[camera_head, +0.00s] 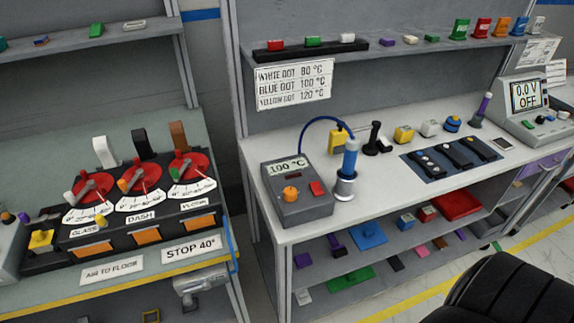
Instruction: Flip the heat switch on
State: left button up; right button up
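No control with a readable heat label shows. A grey box unit (297,208) on the right bench has a display reading 100 °C, an orange knob (291,193) and a red switch (317,188). Whether that switch is on or off is too small to tell. A blue-handled tool (350,160) stands in a metal holder beside the unit, with a blue cable arching behind. On the left bench, a dash panel (140,222) has red dials with levers, and a yellow switch (41,239) sits at its left. Neither of my grippers is in view.
A sign (292,84) lists dot colours and temperatures. A dark blue mat (462,160) with black modules lies right of the unit. A meter (530,104) reads 0.0 V OFF. A black ribbed seat (510,290) fills the lower right. A gap separates the benches.

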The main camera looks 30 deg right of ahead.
aim_at(316, 188)
jog(key=z, duration=1.25)
